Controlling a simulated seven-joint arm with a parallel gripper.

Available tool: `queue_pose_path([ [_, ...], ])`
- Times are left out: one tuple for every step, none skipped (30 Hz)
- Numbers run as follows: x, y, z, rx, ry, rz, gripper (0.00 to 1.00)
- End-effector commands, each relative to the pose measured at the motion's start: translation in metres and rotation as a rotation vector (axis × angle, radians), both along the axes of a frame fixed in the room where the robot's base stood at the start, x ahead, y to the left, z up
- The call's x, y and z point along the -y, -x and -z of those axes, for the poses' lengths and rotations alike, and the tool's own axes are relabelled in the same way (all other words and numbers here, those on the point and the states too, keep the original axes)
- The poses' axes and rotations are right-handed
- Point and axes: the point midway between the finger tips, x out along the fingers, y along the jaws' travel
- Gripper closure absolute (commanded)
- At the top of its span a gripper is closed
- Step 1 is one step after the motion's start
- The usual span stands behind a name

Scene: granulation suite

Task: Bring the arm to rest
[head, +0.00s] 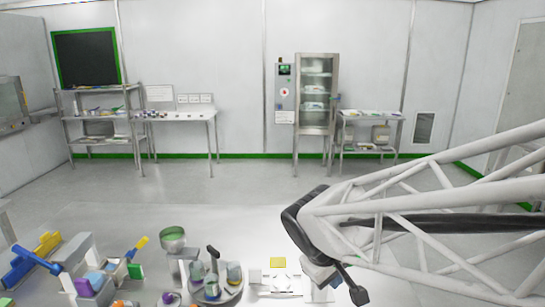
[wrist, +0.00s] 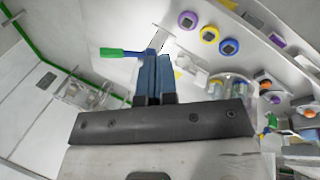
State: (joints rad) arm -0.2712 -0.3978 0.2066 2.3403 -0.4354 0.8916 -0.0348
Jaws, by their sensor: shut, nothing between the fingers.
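My gripper (wrist: 155,62) shows in the wrist view with its two blue-grey fingers together and nothing between them. In the head view my white lattice arm comes in from the right and ends above the near table (head: 120,220), over its right part. There the wrist hides most of the gripper. A tool with a green and blue handle (wrist: 122,52) appears beside the fingertips in the wrist view; I cannot tell how far apart they are.
A round tray (head: 222,297) with small containers stands left of the gripper, near a green-topped bowl (head: 173,234). Blue and yellow items (head: 35,258) crowd the table's left. A yellow square (head: 278,262) lies close to the arm. The table's back part looks clear.

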Motion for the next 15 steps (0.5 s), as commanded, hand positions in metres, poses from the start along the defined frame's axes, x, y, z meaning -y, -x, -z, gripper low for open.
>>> queue_pose_path([
  [0.010,0.011,-0.005,0.008,-0.029,0.047,1.00],
  [0.015,0.017,-0.007,0.011,-0.048,0.075,1.00],
  [0.020,0.026,-0.009,0.015,-0.071,0.109,1.00],
  [0.025,0.032,-0.011,0.018,-0.089,0.135,1.00],
  [0.028,0.038,-0.013,0.023,-0.108,0.161,1.00],
  [0.033,0.046,-0.015,0.026,-0.132,0.195,1.00],
  [0.036,0.053,-0.016,0.029,-0.149,0.220,1.00],
  [0.040,0.059,-0.018,0.034,-0.168,0.246,1.00],
  [0.043,0.067,-0.019,0.039,-0.193,0.279,1.00],
  [0.046,0.074,-0.021,0.043,-0.211,0.304,1.00],
  [0.049,0.080,-0.022,0.047,-0.229,0.328,1.00],
  [0.052,0.087,-0.023,0.052,-0.253,0.360,1.00],
  [0.054,0.093,-0.024,0.057,-0.270,0.382,1.00],
  [0.055,0.098,-0.025,0.061,-0.286,0.403,1.00],
  [0.057,0.105,-0.026,0.067,-0.308,0.429,1.00],
])
